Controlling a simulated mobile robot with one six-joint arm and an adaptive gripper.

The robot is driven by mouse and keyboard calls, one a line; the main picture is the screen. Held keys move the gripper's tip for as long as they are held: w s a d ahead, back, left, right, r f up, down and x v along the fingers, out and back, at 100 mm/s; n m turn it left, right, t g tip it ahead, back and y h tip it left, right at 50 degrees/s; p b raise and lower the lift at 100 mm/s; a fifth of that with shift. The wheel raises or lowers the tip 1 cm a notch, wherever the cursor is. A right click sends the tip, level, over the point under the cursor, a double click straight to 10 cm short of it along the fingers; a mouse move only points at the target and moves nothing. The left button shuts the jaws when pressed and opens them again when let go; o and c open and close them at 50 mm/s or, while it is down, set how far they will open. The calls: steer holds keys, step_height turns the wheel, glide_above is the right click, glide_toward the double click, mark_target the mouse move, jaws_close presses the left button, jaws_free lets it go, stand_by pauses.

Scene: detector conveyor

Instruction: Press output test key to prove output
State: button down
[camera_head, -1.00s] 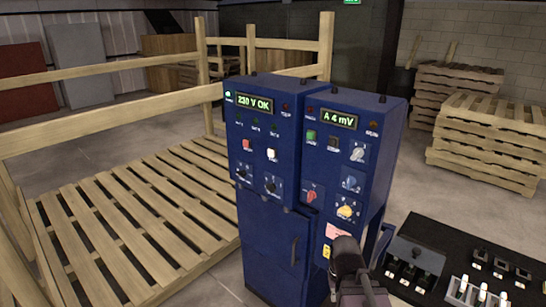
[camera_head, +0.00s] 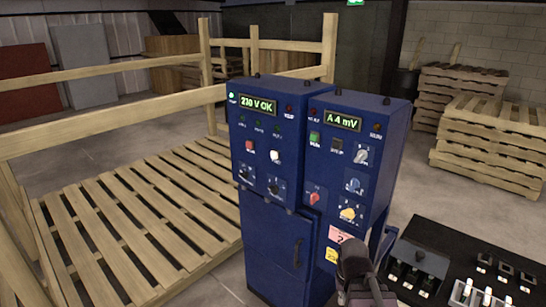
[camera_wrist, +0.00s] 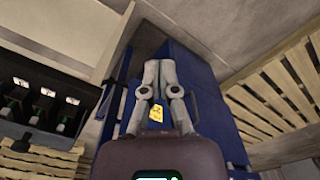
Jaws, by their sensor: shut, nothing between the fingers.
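A blue detector cabinet (camera_head: 283,225) stands in the middle of the head view, with two panels side by side. The left panel's display (camera_head: 257,105) reads "230 V OK", with a red button (camera_head: 249,145) and a white button (camera_head: 275,156) below. The right panel's display (camera_head: 343,121) reads "A 4 mV", with a green key (camera_head: 314,139), a dark key (camera_head: 336,144) and several knobs below. Key labels are too small to read surely. My gripper (camera_wrist: 158,65) is shut and empty in the wrist view, in front of the cabinet's blue side. Its fingertips are not clear in the head view.
A wooden pallet platform with rails (camera_head: 130,220) lies left of the cabinet. Stacked pallets (camera_head: 490,140) stand at the back right. A black bench with switch-like parts (camera_head: 470,265) is at the lower right. Bare floor shows between them.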

steer(key=w+r+t+h+p, duration=0.1)
steer(key=w+r+t+h, duration=0.25)
steer(key=w, duration=0.85)
steer(key=n+t+p, duration=0.3)
steer(key=n+t, duration=0.3)
steer(key=t, duration=0.5)
glide_toward(274, 155)
steer(key=s+d+f, duration=0.3)
steer(key=d+f, duration=0.4)
steer(key=w+a+r+n+t+y, duration=0.1)
steer(key=a+r+n+y, duration=0.1)
steer(key=a, duration=0.4)
steer(key=w+a+r+n+t+y, duration=0.1)
steer(key=a+r+n+y, duration=0.1)
steer(key=a, duration=0.4)
steer(key=shift+w+a+n+y+p, duration=0.2)
steer(key=shift+w+n+y+p, duration=0.2)
steer(key=shift+n+y, duration=0.3)
steer(key=shift+w+d+f+t, duration=0.1)
steer(key=shift+t, duration=0.15)
steer(key=w+d, duration=0.5)
steer(key=w, duration=0.1)
steer(key=shift+w, duration=0.35)
